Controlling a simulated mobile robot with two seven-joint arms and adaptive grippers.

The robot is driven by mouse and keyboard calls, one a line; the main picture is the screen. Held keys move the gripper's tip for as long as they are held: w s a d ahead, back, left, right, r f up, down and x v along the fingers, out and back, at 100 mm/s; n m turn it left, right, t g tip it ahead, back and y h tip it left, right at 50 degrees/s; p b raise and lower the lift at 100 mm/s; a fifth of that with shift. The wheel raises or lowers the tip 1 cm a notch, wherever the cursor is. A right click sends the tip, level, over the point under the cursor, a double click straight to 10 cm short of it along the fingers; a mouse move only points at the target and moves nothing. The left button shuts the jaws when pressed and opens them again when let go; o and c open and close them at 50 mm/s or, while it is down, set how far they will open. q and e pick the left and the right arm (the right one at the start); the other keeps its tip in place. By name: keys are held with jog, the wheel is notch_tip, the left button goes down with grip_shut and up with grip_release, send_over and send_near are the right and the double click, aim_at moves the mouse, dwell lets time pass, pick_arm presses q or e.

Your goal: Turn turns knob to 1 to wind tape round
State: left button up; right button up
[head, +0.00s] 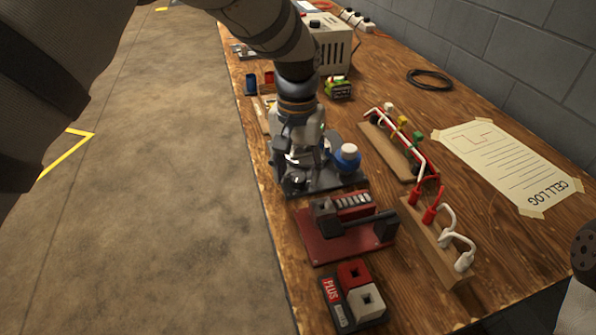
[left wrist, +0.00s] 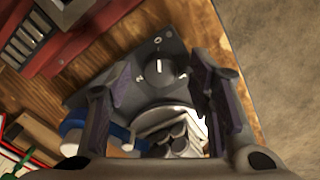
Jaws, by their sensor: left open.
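The turns knob (left wrist: 157,74) is a round grey dial with a white pointer line on a dark plate (left wrist: 112,83). In the left wrist view its pointer runs toward the top, and small pale marks around it are too small to read. My left gripper (head: 301,181) is open above the dark device (head: 337,186), its two fingers apart on either side of the knob; contact cannot be told. The head view hides the knob behind the gripper. A blue tape roll with a white cap (head: 346,156) stands on the device, right of my gripper.
A red base with a black lever (head: 338,234) stands just in front, and a red and grey block marked PLUS (head: 353,295) is nearer. Wooden racks with leads (head: 438,240) are at the right. The bench's left edge runs close beside the device.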

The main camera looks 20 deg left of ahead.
pick_arm(q)
jog(key=shift+f, duration=0.45)
grip_shut()
jog(key=shift+r, duration=0.1)
